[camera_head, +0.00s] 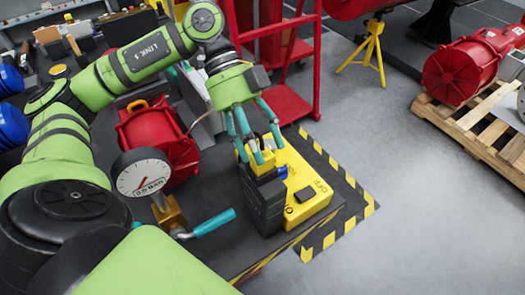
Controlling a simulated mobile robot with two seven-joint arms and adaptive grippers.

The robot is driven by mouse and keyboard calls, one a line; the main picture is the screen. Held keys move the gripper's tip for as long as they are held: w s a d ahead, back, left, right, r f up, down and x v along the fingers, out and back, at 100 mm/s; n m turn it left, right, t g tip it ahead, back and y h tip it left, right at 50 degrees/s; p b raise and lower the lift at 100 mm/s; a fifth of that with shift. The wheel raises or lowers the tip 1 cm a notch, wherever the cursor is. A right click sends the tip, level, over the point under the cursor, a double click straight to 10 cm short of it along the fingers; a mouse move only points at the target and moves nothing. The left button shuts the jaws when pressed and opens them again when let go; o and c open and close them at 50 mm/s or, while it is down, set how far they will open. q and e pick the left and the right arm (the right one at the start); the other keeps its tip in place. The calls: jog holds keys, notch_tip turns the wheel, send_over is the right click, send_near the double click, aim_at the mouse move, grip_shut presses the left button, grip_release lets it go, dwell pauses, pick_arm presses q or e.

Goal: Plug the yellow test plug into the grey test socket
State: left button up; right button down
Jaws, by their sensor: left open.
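My left gripper (256,140) reaches down from above, with its teal fingers open and spread around a small yellow piece that looks like the yellow test plug (262,161). The plug sits at the top of a dark grey upright block (264,203), beside the yellow box. Whether a fingertip touches the plug cannot be told. The grey test socket cannot be told apart clearly; a small blue part (283,172) shows just right of the plug. My right gripper is not in view.
A yellow box (313,196) stands right of the dark block, near the striped edge. A pressure gauge (142,174), a teal-handled lever (214,222) and a red actuator (158,140) stand to the left. A red frame (290,103) rises behind.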

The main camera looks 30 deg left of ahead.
pick_arm(q)
jog(key=c, duration=1.3)
